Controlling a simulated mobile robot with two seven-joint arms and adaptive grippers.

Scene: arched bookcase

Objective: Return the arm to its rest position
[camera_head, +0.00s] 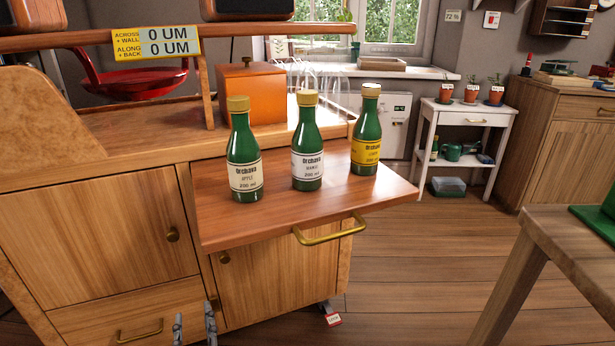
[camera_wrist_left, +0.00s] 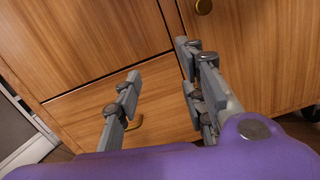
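My left gripper (camera_head: 194,318) shows at the bottom edge of the head view, its two grey fingertips apart with nothing between them. It is in front of the lower part of the wooden cabinet (camera_head: 95,235), near the drawer with a brass handle (camera_head: 140,331). In the left wrist view the left gripper (camera_wrist_left: 160,65) is open and empty, pointing at the cabinet's door and drawer fronts. The rest of the left arm is outside the head view. My right gripper is in neither view.
A pull-out shelf (camera_head: 285,217) with a brass handle (camera_head: 330,231) juts from the cabinet. Three green bottles stand on it: left (camera_head: 243,155), middle (camera_head: 307,150) and right (camera_head: 367,140). A wooden table (camera_head: 560,235) stands at right. Floor between is clear.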

